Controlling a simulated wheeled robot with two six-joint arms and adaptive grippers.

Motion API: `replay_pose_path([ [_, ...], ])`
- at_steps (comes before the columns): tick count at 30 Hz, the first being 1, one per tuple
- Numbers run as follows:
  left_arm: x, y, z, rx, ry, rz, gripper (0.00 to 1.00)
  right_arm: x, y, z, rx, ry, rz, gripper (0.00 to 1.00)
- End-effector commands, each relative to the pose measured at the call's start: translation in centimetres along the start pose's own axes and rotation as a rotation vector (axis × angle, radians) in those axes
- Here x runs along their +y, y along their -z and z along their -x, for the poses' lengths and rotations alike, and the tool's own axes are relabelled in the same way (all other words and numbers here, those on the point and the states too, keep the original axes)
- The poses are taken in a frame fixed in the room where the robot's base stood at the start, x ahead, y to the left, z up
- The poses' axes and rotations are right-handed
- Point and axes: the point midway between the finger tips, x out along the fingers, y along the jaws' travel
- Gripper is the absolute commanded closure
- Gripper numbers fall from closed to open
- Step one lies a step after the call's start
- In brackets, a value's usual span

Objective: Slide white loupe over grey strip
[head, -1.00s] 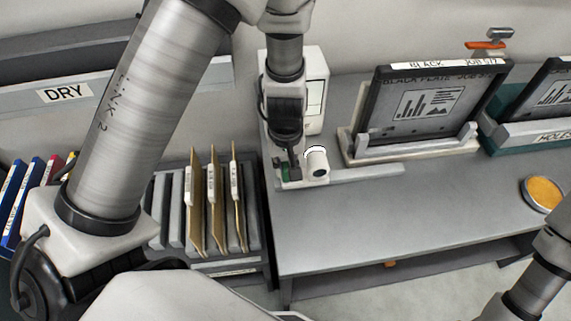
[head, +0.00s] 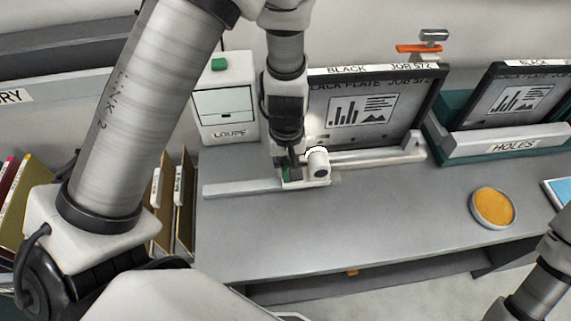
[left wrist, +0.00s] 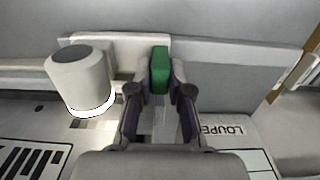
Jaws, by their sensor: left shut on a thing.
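The white loupe (head: 317,166) has a round white barrel, a pale base and a green grip block. My left gripper (head: 288,167) is shut on the green block, which shows between its fingers in the left wrist view (left wrist: 160,72). The barrel (left wrist: 78,78) stands beside the fingers there. The grey strip (head: 240,188) lies along the bench and runs left from the loupe. The loupe is at the strip's right end; I cannot tell whether its base touches the strip. My right gripper is out of view; only part of my right arm shows.
A white box marked LOUPE (head: 226,105) stands behind the strip. A black plate in a stand (head: 372,105) is close behind the loupe. A second stand marked HOLES (head: 508,146) and an orange-filled dish (head: 493,208) are to the right. The bench front is clear.

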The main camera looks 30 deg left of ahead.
Motion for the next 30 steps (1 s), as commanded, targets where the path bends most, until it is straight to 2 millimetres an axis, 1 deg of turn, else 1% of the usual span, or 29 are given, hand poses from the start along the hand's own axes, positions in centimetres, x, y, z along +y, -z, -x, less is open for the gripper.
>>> replay_pose_path([
  [13, 0.1, 0.1, 0.0, 0.003, -0.002, 0.001, 1.00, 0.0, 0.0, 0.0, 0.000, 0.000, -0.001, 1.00],
  [14, 0.1, 0.1, 0.1, 0.003, -0.002, 0.001, 0.71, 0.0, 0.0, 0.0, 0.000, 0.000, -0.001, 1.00],
  [15, 0.1, 0.1, 0.1, 0.003, -0.002, 0.001, 0.57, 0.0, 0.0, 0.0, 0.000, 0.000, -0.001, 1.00],
  [25, 0.1, 0.1, 0.2, 0.002, -0.002, 0.000, 0.56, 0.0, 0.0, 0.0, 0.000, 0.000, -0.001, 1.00],
  [28, 0.1, 0.1, 1.2, 0.004, -0.004, -0.001, 0.56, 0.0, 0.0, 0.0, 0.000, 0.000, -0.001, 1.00],
  [30, 0.2, 0.1, 2.6, 0.006, -0.004, -0.001, 0.56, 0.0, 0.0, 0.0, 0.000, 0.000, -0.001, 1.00],
])
